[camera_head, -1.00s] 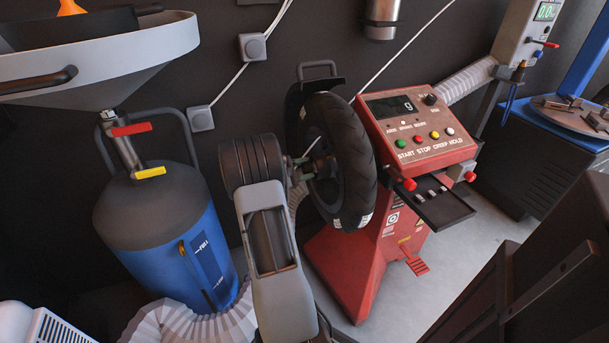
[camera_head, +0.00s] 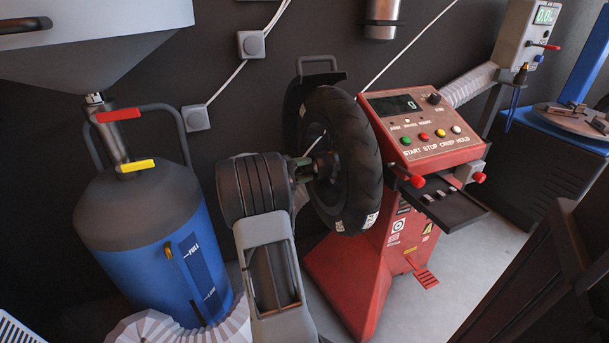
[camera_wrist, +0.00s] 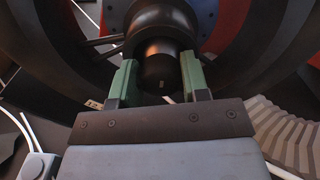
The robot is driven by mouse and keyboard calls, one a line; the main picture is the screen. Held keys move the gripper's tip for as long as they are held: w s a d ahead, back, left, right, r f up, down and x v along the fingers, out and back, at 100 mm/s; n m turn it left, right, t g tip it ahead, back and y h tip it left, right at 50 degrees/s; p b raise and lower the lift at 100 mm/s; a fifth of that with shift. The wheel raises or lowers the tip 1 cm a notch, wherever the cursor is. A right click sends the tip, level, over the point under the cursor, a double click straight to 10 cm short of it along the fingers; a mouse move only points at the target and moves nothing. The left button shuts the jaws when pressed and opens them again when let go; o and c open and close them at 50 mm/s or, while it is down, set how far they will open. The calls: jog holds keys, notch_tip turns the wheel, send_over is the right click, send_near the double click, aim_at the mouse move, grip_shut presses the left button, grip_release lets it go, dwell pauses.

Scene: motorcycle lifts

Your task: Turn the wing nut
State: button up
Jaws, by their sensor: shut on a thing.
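A black-tyred wheel (camera_head: 366,165) is mounted on the shaft of a red balancing machine (camera_head: 350,285). My gripper (camera_head: 308,168) is at the wheel's hub, on the left side of the wheel. In the wrist view, its two green jaws (camera_wrist: 159,82) are closed around a dark rounded part with a coppery sheen (camera_wrist: 160,62) at the hub, which appears to be the wing nut on the shaft. The jaws hide its sides, so I cannot make out its wings clearly. In the head view the nut is too small and covered to see well.
A blue tank (camera_head: 165,260) with red and yellow handles stands at left. The machine's control panel (camera_head: 420,125) and small black tray (camera_head: 445,208) are right of the wheel. A pale ribbed hose (camera_wrist: 285,135) lies low at right in the wrist view. Dark furniture fills the lower right.

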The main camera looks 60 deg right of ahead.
dwell(0.4)
jog(key=shift+f, duration=0.1)
jog(key=o, duration=0.9)
jog(key=shift+o, duration=0.2)
jog(key=shift+a, duration=0.1)
jog(key=p+v, duration=0.2)
jog(key=v, duration=0.5)
jog(key=shift+w+a, duration=0.1)
jog(key=shift+w, duration=0.05)
